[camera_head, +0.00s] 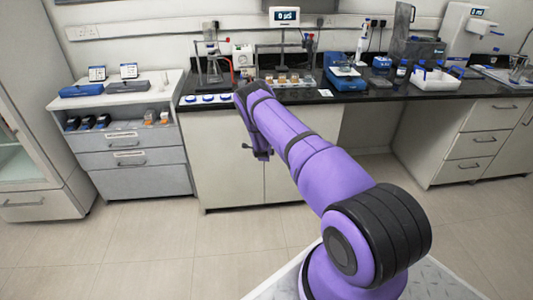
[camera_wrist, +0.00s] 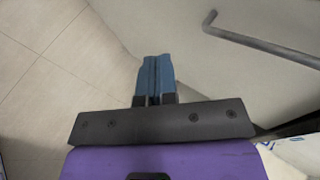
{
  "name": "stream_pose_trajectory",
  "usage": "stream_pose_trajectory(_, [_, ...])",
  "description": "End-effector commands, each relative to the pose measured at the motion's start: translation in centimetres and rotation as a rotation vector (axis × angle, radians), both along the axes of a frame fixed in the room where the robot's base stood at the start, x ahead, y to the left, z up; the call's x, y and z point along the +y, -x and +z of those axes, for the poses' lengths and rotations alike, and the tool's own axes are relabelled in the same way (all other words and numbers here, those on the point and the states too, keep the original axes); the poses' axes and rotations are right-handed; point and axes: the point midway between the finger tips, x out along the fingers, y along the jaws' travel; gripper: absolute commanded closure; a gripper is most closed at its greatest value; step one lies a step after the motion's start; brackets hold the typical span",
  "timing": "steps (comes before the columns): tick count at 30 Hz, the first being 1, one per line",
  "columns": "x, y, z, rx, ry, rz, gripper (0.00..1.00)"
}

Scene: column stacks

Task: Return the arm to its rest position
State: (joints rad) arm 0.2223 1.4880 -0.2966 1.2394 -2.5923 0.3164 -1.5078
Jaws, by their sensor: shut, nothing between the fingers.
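My purple arm reaches from the lower right of the head view towards the bench. My gripper (camera_head: 259,153) hangs at its far end, in front of the pale cabinet doors and below the dark worktop's front edge. In the wrist view my gripper (camera_wrist: 155,80) shows its two blue fingers pressed together, with nothing between them. The fingers point along the cabinet front, above the tiled floor. They appear apart from the cabinet, though the exact gap cannot be told.
A cabinet handle (camera_wrist: 262,42) lies right of the fingers. The dark worktop (camera_head: 410,92) carries a blue device (camera_head: 345,79), a white rack (camera_head: 436,80) and other lab equipment. A drawer unit (camera_head: 133,160) stands left. The tiled floor (camera_head: 140,245) is clear.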

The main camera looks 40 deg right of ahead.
Motion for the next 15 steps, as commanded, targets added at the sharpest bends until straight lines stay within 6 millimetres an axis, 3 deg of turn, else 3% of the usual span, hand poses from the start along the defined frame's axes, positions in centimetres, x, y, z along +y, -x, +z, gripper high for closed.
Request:
stream_pose_trajectory(6, [1.1, 1.8, 2.1, 0.000, 0.000, 0.000, 1.00])
stream_pose_trajectory(15, [1.8, 2.8, 3.1, 0.001, 0.001, 0.001, 1.00])
